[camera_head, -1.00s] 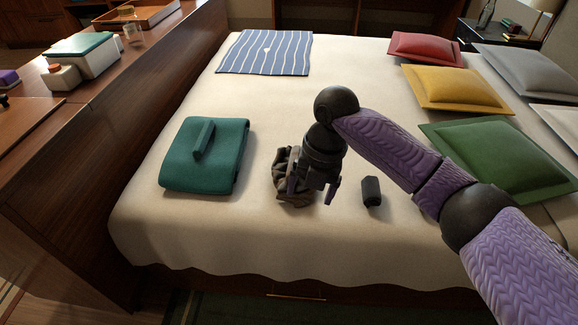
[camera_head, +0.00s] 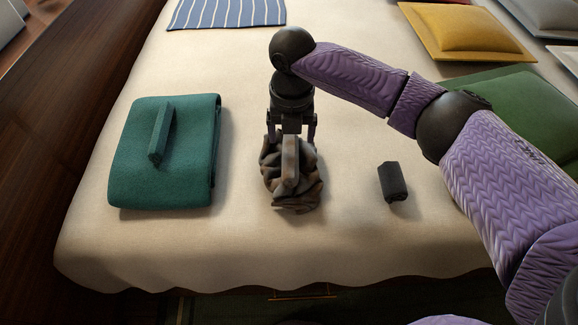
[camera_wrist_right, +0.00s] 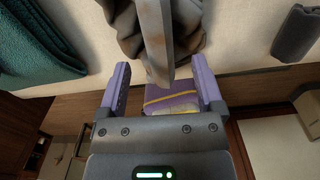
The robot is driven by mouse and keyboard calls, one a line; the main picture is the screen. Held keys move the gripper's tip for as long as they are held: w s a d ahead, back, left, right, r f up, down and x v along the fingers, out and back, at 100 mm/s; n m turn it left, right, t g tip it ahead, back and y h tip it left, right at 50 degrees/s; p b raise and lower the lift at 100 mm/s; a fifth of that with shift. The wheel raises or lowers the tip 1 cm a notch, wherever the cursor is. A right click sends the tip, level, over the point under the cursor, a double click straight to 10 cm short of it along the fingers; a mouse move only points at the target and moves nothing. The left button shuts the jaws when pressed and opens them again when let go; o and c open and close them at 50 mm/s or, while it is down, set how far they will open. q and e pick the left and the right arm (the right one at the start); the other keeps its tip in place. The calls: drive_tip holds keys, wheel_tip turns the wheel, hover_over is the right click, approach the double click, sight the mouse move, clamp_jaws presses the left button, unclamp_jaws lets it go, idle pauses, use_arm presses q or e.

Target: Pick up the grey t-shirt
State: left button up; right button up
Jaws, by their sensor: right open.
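The grey t-shirt (camera_head: 304,193) is a crumpled grey-brown bundle on the cream bed, with a bar-like upright piece (camera_head: 290,160) on it. My right gripper (camera_head: 290,136) is open at the far side of the bundle in the head view, its fingers on either side of the bar. In the right wrist view the bar stands between and beyond the open fingers (camera_wrist_right: 162,80), with the folds of the t-shirt (camera_wrist_right: 125,22) behind it. Whether a finger touches the cloth I cannot tell. My left gripper is not in view.
A folded teal item (camera_head: 185,185) with a similar bar lies left of the t-shirt. A small dark roll (camera_head: 392,181) lies to the right. A green cushion (camera_head: 520,110) and a yellow cushion (camera_head: 455,32) are farther right. Bare bed cover lies in front.

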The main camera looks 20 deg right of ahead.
sight(292, 144)
wheel_tip(292, 144, down, 4)
drive_tip(key=shift+w+f+b, duration=0.15)
drive_tip(key=shift+b, duration=1.1)
drive_tip(key=shift+f, duration=0.1)
drive_tip(key=shift+r, duration=0.2)
drive_tip(key=c, duration=1.1)
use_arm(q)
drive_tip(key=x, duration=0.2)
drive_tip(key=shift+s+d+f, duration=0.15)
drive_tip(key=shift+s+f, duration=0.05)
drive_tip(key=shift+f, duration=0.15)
use_arm(e)
clamp_jaws()
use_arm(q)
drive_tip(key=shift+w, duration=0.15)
